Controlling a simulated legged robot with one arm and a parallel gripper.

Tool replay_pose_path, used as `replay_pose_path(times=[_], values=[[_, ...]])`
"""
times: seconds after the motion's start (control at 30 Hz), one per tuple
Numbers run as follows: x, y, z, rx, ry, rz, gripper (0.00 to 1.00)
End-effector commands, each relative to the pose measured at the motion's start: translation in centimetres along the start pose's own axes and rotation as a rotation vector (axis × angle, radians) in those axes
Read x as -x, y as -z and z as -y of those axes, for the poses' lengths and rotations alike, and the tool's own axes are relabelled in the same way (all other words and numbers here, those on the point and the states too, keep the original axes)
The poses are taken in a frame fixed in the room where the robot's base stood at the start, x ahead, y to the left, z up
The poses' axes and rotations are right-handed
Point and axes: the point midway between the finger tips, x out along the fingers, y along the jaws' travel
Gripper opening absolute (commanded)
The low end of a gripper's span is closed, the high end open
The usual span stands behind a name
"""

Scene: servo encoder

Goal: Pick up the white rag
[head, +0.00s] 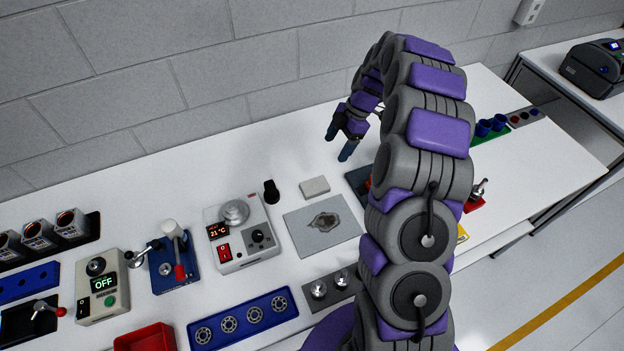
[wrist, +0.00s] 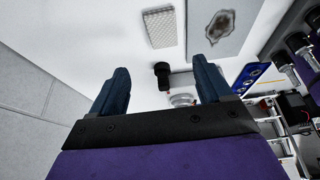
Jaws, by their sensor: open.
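The white rag (head: 314,187) is a small pale, folded-looking rectangle lying flat on the white table (head: 165,205), just behind a grey plate with a dark stain (head: 299,240). In the wrist view the rag (wrist: 160,28) shows a fine texture and lies beyond my fingertips, near the top. My gripper (head: 339,142) is open and empty, with two blue fingers apart, raised above the table behind and to the right of the rag. In the wrist view nothing is between the fingers of my gripper (wrist: 160,70) at their tips.
A small black cylinder (head: 271,192) stands left of the rag. A white control box (head: 241,238) with a dial and display is farther left. A blue tray with ring-shaped parts (head: 205,337) lies in front. A wall (head: 150,75) runs behind the table.

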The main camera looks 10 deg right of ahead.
Motion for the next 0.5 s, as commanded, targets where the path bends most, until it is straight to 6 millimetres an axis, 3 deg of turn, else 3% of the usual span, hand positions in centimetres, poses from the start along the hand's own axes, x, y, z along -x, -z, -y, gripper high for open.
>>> replay_pose_path(times=[0.2,0.5], values=[[-4.7,0.5,0.0,-0.001,0.008,0.003,0.79],[-10.1,0.5,0.0,-0.002,0.008,0.003,0.79]])
